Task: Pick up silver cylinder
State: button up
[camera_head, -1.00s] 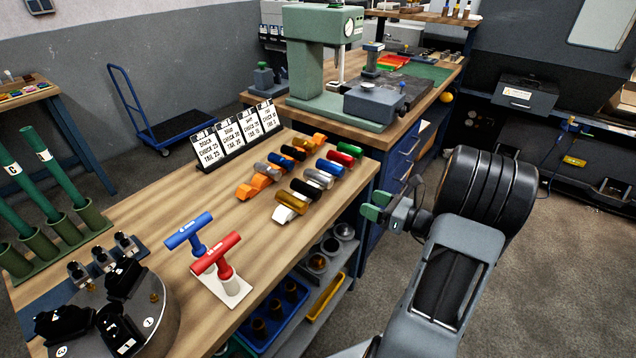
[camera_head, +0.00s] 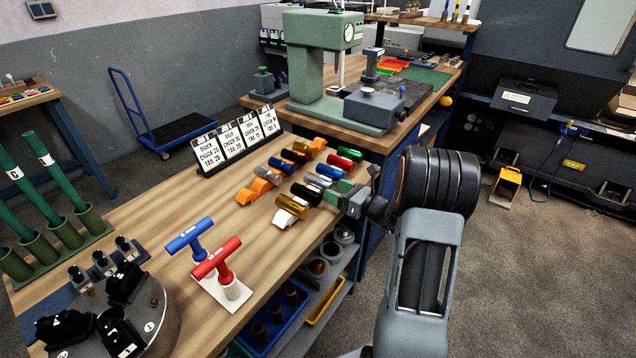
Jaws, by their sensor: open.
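Two silver cylinders lie on the wooden bench among rows of coloured ones. One silver cylinder (camera_head: 317,180) is in the right row, between a blue cylinder (camera_head: 331,170) and a black cylinder (camera_head: 306,194). The other silver cylinder (camera_head: 269,172) is in the left row, between a blue one and an orange one. My gripper (camera_head: 337,193), with green fingertips, is open at the bench's right edge, by the right ends of the silver and black cylinders in the right row. It appears empty, and its fingers hide part of those ends. I cannot tell its exact height.
A gold cylinder (camera_head: 291,206) and a red cylinder (camera_head: 340,163) lie in the same row. Label cards (camera_head: 238,140) stand behind the rows. Red and blue T-handles (camera_head: 219,256) stand nearer. A green press (camera_head: 306,70) stands on the far bench. Bare wood (camera_head: 160,215) is free at left.

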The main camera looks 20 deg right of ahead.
jog(key=shift+w+a, duration=0.35)
jog(key=shift+w, duration=0.2)
grip_shut()
